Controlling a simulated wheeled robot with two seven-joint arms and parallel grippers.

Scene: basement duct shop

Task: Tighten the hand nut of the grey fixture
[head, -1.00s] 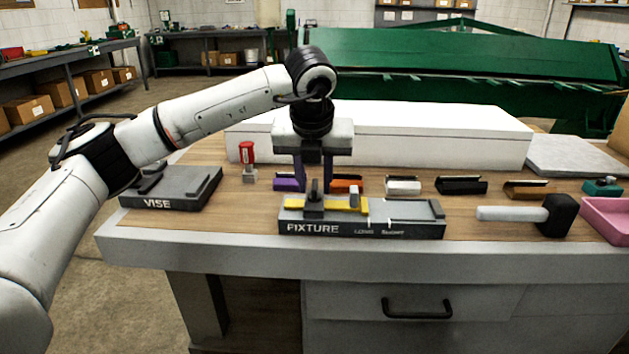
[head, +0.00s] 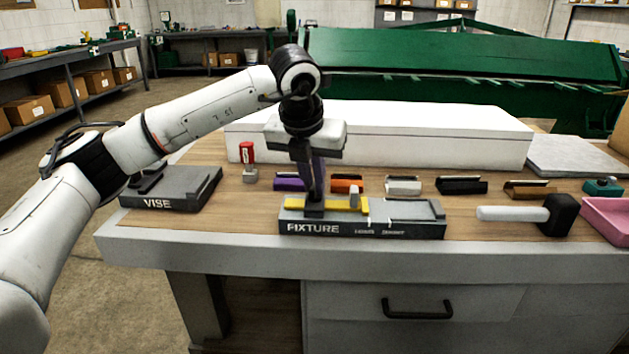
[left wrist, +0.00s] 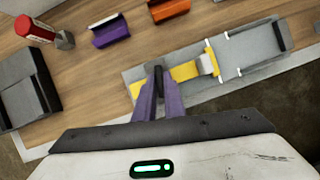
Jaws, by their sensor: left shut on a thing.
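The grey fixture (head: 360,228) lies along the table's front edge, with FIXTURE and smaller, hard-to-read words on its front. A yellow piece (head: 335,208) lies in it, with a light grey upright block (head: 355,196) at its right part. The dark hand nut (head: 313,208) stands at the fixture's left part and also shows as a dark bar in the left wrist view (left wrist: 158,77). My left gripper (head: 315,193) points down over it, its purple fingers (left wrist: 148,98) shut on the hand nut and partly hiding it. My right gripper is in neither view.
A grey vise (head: 172,188) and a red-topped tool (head: 247,160) are to the left. Purple, orange, white, black and brown channel pieces line up behind the fixture. A mallet (head: 530,213) and pink tray (head: 608,215) lie right. A long white box (head: 400,135) stands behind.

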